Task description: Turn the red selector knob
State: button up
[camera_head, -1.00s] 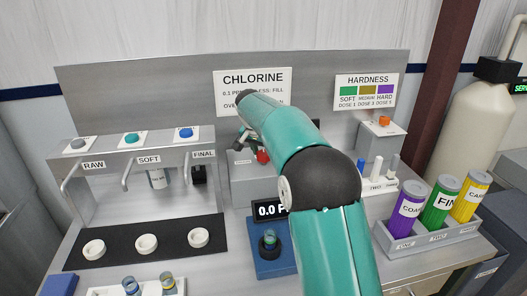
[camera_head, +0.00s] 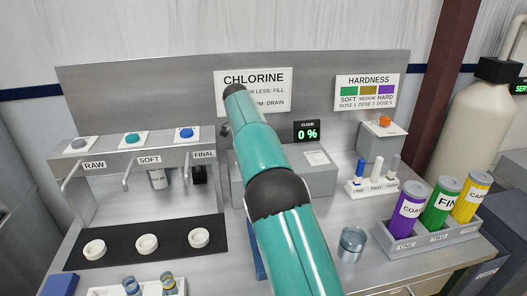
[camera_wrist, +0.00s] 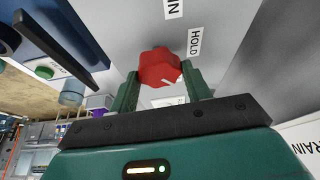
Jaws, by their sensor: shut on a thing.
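The red selector knob (camera_wrist: 158,66) shows in the wrist view on a grey panel. It sits between the two green fingers of my gripper (camera_wrist: 160,76), which is shut on it. A white pointer mark on the knob is near its lower right side. A HOLD label (camera_wrist: 195,42) is just right of the knob, and a label partly cut off, ending in "IN" (camera_wrist: 174,8), is at the top edge. In the head view my arm hides the knob and my fingers.
The head view shows a grey box (camera_head: 315,178) right of my arm, a cloud display (camera_head: 307,131) reading 0 %, and a clear beaker (camera_head: 352,243). A rack of coloured canisters (camera_head: 434,238) stands at the right. A tap frame (camera_head: 125,152) stands at the left.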

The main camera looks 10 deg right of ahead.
jog(key=shift+m+g, duration=0.3)
jog(key=shift+m, duration=0.4)
jog(key=o, duration=1)
jog(key=shift+r, duration=0.1)
